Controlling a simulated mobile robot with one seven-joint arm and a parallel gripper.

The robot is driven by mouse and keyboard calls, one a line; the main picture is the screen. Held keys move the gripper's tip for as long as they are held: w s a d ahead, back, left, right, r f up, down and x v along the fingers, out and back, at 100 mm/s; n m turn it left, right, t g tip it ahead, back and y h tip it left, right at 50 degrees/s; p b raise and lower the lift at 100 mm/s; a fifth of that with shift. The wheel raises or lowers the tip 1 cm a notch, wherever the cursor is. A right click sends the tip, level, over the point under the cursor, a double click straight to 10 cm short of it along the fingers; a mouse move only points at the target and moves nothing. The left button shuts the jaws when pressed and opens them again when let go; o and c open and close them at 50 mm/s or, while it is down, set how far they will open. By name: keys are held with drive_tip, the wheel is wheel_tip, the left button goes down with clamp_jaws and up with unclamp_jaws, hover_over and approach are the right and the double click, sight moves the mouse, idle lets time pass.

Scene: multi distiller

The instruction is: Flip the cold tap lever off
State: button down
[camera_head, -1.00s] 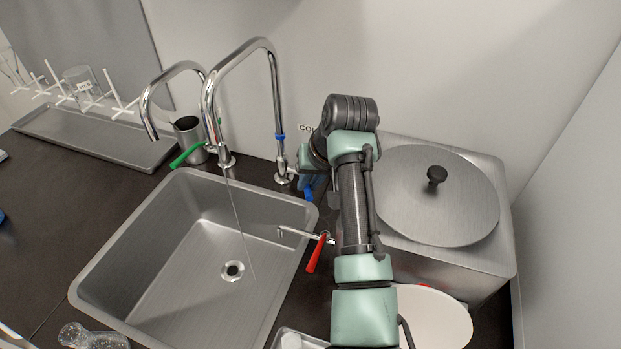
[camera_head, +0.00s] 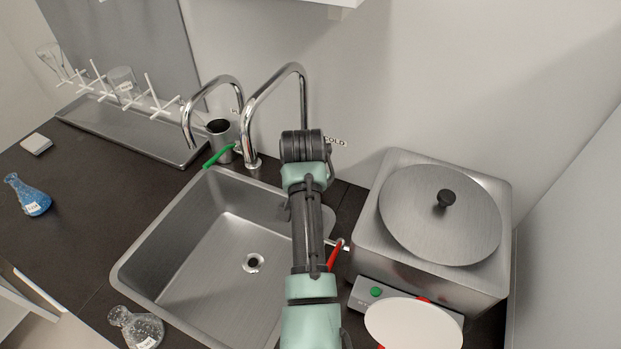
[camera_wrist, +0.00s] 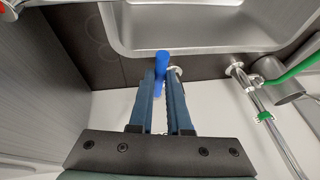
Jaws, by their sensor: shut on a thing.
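The cold tap's blue lever (camera_wrist: 161,62) shows in the wrist view at the tips of my gripper (camera_wrist: 162,80), whose two blue-grey fingers are shut on it. The cold tap's steel base (camera_wrist: 176,71) is just right of the fingertips. In the head view the tall cold tap spout (camera_head: 303,85) arches over the sink. My arm hides its base, the blue lever and my fingertips there. No stream of water shows under the spout.
The steel sink (camera_head: 160,240) lies left of my arm. The green-lever tap (camera_head: 220,156) stands left of the cold tap. A red lever (camera_head: 334,253) is close by my arm. A lidded steel bath (camera_head: 440,215) and a white-topped device (camera_head: 415,325) stand to the right.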

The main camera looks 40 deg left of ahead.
drive_tip(key=shift+a, duration=0.1)
idle(0.3)
drive_tip(key=c, duration=0.9)
unclamp_jaws()
drive_tip(key=shift+o, duration=0.2)
drive_tip(key=v, duration=1.3)
